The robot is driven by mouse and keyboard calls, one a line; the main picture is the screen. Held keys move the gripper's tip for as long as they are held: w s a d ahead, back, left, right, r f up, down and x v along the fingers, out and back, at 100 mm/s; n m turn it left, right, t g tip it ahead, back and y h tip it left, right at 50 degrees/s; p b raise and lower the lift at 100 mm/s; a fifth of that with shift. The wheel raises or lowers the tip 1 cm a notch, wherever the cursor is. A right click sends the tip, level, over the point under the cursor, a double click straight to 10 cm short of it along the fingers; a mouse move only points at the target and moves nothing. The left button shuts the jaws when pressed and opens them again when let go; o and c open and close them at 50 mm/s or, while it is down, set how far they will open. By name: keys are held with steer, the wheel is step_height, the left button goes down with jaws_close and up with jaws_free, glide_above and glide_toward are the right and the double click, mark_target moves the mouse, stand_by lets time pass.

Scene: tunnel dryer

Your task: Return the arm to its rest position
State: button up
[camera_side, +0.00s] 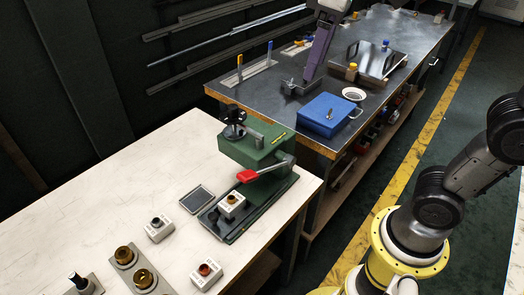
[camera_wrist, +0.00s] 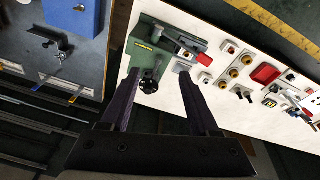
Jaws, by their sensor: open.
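My gripper (camera_wrist: 159,75) shows in the wrist view with its two dark purple fingers apart. The gap between them is empty. It points down toward the white table, with the green press (camera_wrist: 150,38) beyond the fingertips. In the side view, a purple finger-like part (camera_side: 322,42) hangs in from the top edge, in front of the dark workbench. It looks like part of my gripper; the rest is out of frame. The green press (camera_side: 258,148) with its red-tipped lever stands on the white table's far right corner.
The white table (camera_side: 90,190) holds several small button boxes and a flat grey tablet (camera_side: 197,199). The dark workbench (camera_side: 250,95) behind it carries a blue box (camera_side: 327,115), a white dish (camera_side: 353,94) and a metal sheet fixture (camera_side: 375,60). A yellow floor line (camera_side: 420,135) runs alongside.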

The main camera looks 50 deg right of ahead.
steer(key=s+d+f+m+t, duration=0.3)
steer(key=s+f, duration=0.8)
steer(key=f, duration=0.1)
steer(key=shift+s, duration=0.15)
steer(key=shift+d, duration=0.1)
